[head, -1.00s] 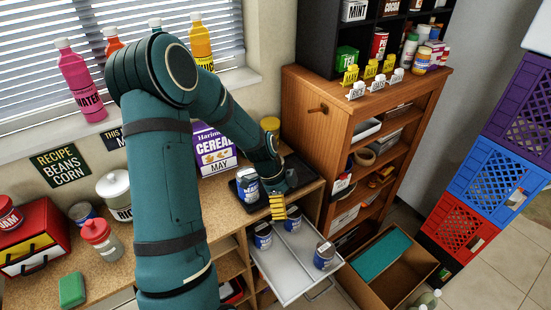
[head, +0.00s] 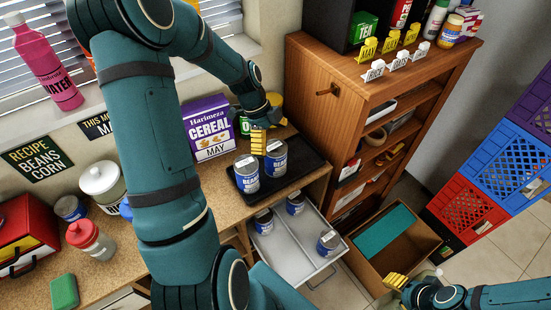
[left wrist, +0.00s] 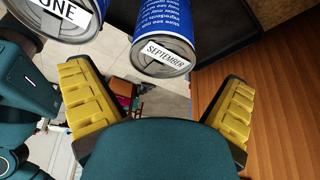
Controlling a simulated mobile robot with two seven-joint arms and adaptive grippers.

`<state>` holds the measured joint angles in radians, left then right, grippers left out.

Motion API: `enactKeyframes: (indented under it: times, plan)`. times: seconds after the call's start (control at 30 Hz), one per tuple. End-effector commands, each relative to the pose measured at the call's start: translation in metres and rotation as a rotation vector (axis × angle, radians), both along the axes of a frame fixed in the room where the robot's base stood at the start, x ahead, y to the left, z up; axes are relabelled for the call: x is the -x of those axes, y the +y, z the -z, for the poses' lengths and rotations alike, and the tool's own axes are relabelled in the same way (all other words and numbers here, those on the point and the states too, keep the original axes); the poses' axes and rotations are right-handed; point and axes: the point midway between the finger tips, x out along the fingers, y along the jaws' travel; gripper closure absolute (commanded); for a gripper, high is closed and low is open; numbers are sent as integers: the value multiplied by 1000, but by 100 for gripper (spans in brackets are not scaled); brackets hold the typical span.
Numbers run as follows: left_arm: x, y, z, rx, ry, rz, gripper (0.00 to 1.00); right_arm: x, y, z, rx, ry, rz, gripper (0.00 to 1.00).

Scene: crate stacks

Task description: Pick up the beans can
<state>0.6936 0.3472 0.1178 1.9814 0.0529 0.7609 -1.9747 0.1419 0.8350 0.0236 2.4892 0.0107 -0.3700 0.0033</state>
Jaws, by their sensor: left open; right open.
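Two blue-and-silver cans stand on the black tray, a left can (head: 246,176) and a right can (head: 277,162); the left one's label reads BEANS. My left gripper (head: 258,142) is open and empty, with its yellow fingers just behind and above these cans. In the left wrist view two cans, one tagged SEPTEMBER (left wrist: 163,45) and one tagged with letters ending in ONE or UNE (left wrist: 70,15), hang at the top edge, beyond the open fingers (left wrist: 160,90). My right gripper (head: 396,282) is open at the lower right, away from the cans.
The open white drawer (head: 290,262) below holds several more cans. A purple cereal box (head: 208,128) stands left of my left gripper. A wooden shelf (head: 320,110) rises to the right. A cardboard box (head: 405,238) is on the floor, with stacked crates (head: 480,190) beyond.

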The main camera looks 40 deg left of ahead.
Motion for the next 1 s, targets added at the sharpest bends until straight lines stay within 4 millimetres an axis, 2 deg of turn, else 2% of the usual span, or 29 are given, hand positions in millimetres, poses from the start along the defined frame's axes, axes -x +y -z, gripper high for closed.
enactKeyframes:
  times: [0.03,0.1,0.3,0.67,0.7,0.77,0.8,0.9,1.0]
  plan:
    - [-1,-4,12,1,1,2,0,0,0,9,1,0,0,53]
    - [-2,-8,22,1,1,2,0,0,1,16,2,0,0,53]
    - [-3,-16,42,0,1,2,0,-1,1,27,5,1,1,53]
    - [-4,-18,45,-1,0,0,0,-1,2,29,5,1,0,53]
    - [-4,-18,45,-1,-1,0,7,-1,2,29,5,1,0,53]
    - [-5,-18,45,-1,-1,0,28,-1,2,29,5,1,0,53]
    - [-5,-18,45,-1,0,0,42,-1,2,29,5,1,0,53]
    - [-5,-18,45,-1,-1,0,71,-1,2,29,5,1,0,53]
    - [-4,-18,45,-1,-1,0,72,-1,2,29,5,1,0,53]
